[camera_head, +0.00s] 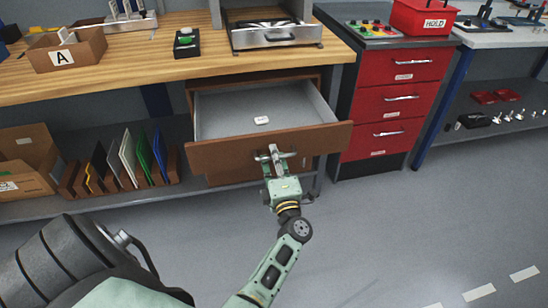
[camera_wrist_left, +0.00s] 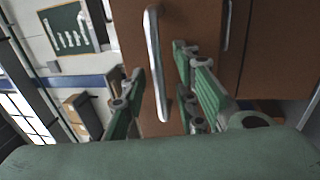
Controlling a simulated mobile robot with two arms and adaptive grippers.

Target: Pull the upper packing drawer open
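The upper packing drawer (camera_head: 222,153) has a brown wooden front and a grey tray. In the head view it stands pulled well out from under the bench, with a small white item (camera_head: 262,120) inside. My left gripper (camera_head: 272,155) is at the middle of the drawer front. In the left wrist view its green fingers (camera_wrist_left: 158,98) are spread, one on each side of the silver bar handle (camera_wrist_left: 155,60). Gaps show between the handle and the fingers. The drawer front also shows in that view (camera_wrist_left: 200,22). My right gripper is in neither view.
A red drawer cabinet (camera_head: 398,98) stands close to the right of the open drawer. Upright coloured panels (camera_head: 140,160) and cardboard boxes stand on the low shelf to the left. The wooden bench top (camera_head: 130,65) overhangs the drawer. The floor on the right is clear.

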